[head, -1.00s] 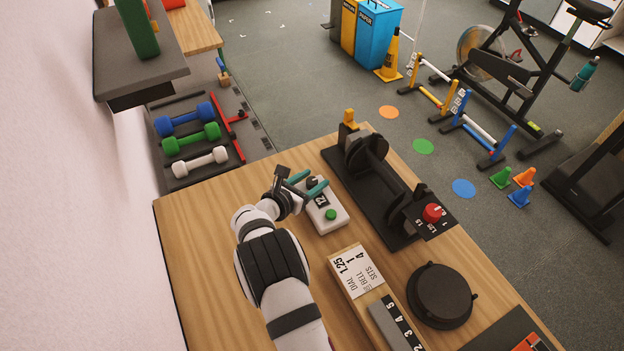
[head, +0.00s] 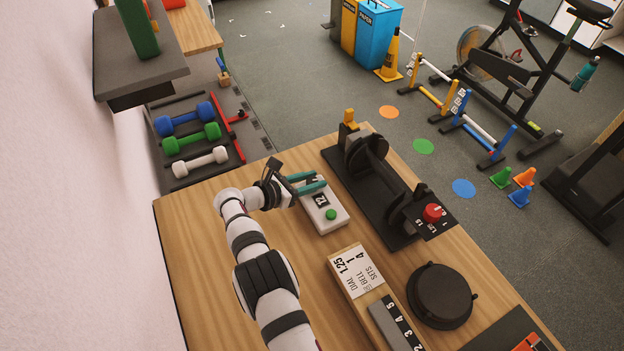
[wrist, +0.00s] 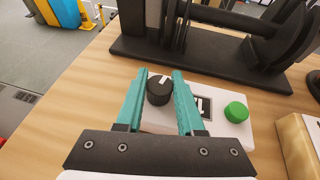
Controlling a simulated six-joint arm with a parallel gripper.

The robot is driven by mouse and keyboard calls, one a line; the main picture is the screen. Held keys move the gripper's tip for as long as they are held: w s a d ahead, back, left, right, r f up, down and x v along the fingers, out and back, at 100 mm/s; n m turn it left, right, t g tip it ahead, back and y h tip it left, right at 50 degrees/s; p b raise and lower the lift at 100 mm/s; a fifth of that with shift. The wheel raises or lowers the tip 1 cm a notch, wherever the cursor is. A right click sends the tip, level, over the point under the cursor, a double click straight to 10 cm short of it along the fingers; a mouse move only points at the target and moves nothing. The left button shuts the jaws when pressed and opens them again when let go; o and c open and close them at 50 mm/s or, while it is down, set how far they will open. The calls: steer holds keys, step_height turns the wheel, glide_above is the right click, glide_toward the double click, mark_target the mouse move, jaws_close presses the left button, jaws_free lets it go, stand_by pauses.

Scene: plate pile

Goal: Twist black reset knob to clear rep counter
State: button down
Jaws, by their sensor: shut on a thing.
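The rep counter (head: 335,223) is a white box on the wooden table, with a green button (head: 331,214) and a small dark display (head: 321,201) with digits. Its black reset knob (wrist: 159,92) has a white mark on top and shows in the wrist view at the box's left end. My gripper (wrist: 160,74) has teal fingers, one on each side of the knob, and is shut on it. In the head view my gripper (head: 308,183) hides the knob. The right finger covers part of the display in the wrist view.
A wooden block with a white card (head: 355,271) and a round black disc (head: 441,295) lie nearer. The table's left part is clear.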

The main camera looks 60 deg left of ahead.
steer(key=c, duration=0.5)
jaws_free()
steer(key=shift+s, duration=0.1)
steer(key=v, duration=1.5)
steer(key=shift+s+r, duration=0.25)
steer(key=shift+d, duration=0.1)
